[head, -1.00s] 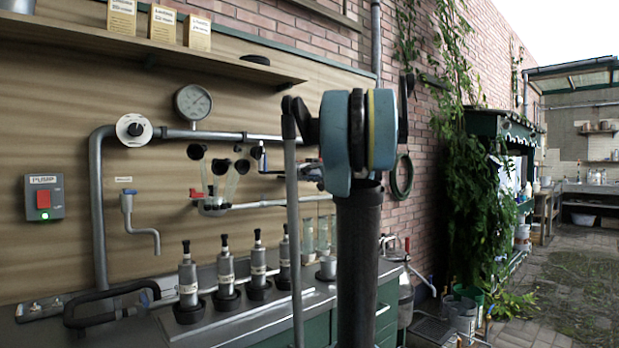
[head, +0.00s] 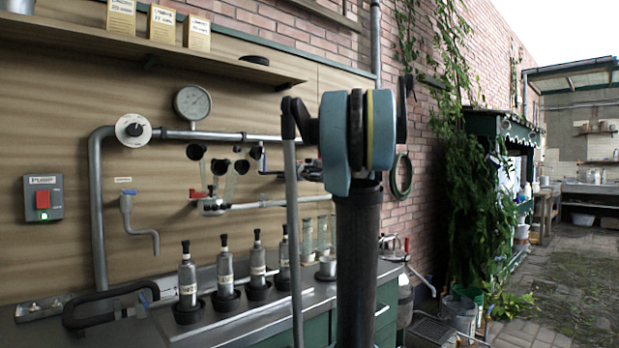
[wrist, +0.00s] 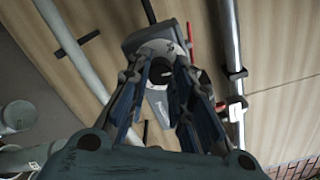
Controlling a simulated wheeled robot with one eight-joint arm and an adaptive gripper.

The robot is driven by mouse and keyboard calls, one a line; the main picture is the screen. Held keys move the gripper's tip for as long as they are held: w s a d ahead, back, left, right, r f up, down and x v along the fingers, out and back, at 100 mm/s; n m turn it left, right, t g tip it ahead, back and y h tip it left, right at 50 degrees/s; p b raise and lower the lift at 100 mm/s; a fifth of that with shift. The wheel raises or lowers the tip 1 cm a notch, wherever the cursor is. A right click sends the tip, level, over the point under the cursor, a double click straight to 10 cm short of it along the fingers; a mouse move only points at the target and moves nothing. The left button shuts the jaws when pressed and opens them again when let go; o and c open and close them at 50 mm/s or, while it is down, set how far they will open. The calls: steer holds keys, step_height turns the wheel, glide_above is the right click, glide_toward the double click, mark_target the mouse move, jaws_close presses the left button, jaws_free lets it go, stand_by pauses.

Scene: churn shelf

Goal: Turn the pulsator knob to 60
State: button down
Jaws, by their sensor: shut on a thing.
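In the wrist view a grey box (wrist: 133,40) is mounted on the wooden wall panel, with a pale round dial plate (wrist: 158,48) on its face. A dark round knob (wrist: 160,72), which looks like the pulsator knob, sits in front of the plate. My gripper (wrist: 163,66) has its two fingers on either side of this knob and is shut on it. The dial marks are too small and blurred to read. In the head view my arm covers most of this spot, and only part of my gripper (head: 309,172) shows; the knob is hidden there.
A metal pipe (wrist: 225,50) runs right of the box, with a red lever (wrist: 190,40) close by. Another white dial with a black knob (head: 133,130) and a gauge (head: 193,103) are further left. Several metal cylinders (head: 224,270) stand on the counter below.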

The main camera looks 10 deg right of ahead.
steer(key=m, duration=0.9)
steer(key=shift+s+f, duration=0.1)
steer(key=shift+f, duration=0.1)
steer(key=shift+m, duration=0.3)
steer(key=c, duration=1.4)
jaws_free()
steer(key=shift+r, duration=0.1)
